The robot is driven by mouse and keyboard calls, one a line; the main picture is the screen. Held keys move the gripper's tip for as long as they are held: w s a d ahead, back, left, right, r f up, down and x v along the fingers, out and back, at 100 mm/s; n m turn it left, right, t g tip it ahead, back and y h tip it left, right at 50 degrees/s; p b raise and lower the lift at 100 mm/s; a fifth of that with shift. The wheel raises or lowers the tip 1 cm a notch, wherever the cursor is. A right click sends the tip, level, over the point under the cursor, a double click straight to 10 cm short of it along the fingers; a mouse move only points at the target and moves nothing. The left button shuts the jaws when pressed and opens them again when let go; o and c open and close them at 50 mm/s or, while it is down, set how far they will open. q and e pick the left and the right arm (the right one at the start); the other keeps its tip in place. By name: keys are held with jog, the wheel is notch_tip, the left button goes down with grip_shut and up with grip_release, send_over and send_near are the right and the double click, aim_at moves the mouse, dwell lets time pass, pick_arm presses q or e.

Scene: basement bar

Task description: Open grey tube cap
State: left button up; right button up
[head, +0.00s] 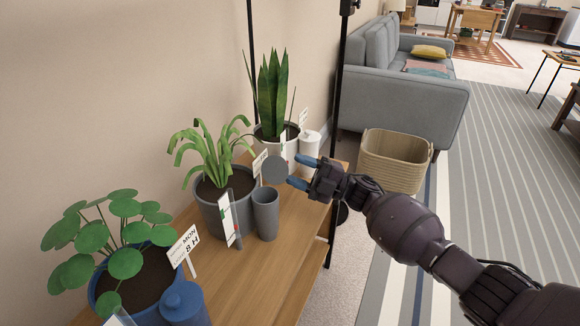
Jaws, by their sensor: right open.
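The grey tube (266,218) stands upright on the wooden shelf, in front of the middle plant's grey pot. Its round grey cap (274,170) is raised above the back of the tube's rim, with its flat face towards me. I cannot see clearly how it joins the tube. My right gripper (302,172) comes in from the right, with its blue-tipped fingers apart just right of the cap. Nothing shows between the fingers, and I cannot tell whether a fingertip touches the cap. My left gripper is not in view.
A blue lidded tube (184,304) and a blue-potted plant (128,262) stand nearer on the left. A white tube (309,148) stands behind my gripper by the snake plant (272,92). A black pole (338,120) rises beside the shelf. A woven basket (394,160) is on the floor.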

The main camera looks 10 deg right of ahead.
jog(key=v, duration=0.8)
